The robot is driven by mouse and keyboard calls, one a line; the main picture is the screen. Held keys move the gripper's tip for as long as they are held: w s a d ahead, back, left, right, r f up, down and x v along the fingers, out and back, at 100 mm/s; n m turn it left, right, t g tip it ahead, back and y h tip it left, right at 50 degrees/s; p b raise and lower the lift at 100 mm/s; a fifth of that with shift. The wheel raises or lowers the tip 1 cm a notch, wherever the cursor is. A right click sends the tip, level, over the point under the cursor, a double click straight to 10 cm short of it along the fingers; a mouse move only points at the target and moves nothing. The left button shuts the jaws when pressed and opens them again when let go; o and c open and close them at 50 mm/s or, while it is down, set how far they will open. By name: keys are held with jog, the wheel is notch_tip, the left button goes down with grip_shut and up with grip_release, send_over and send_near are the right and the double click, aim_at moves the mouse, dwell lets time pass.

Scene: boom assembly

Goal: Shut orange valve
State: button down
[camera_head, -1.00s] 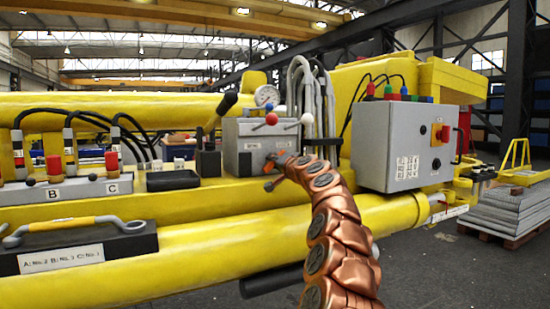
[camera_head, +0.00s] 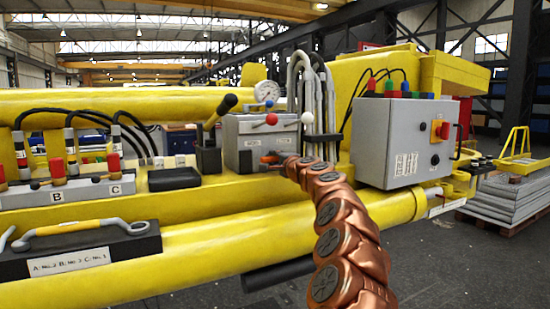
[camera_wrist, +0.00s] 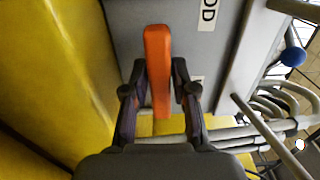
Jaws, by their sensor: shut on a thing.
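The orange valve handle (camera_wrist: 158,62) is in the middle of the wrist view, its long side running up and down the picture, against a grey box face. My gripper (camera_wrist: 160,85) has one dark finger on each side of the handle and is shut on it. In the head view the orange valve (camera_head: 270,158) shows small on the front of the grey valve box (camera_head: 257,135). My copper-coloured arm reaches up to it and hides part of that area. The valve's stem is hidden behind the handle.
A lever with a black grip (camera_head: 222,110) stands left of the valve box. Red and white ball knobs (camera_head: 271,119) and grey pipes (camera_head: 302,85) are close by. A grey control box (camera_head: 405,140) is to the right. Yellow beams run above and below.

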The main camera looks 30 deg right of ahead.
dwell(0.4)
jog(key=c, duration=1)
grip_release()
jog(key=shift+c, duration=0.2)
jog(key=shift+s, duration=0.15)
jog(key=s, duration=1.1)
jog(key=shift+s+a, duration=0.4)
jog(key=shift+a, duration=0.05)
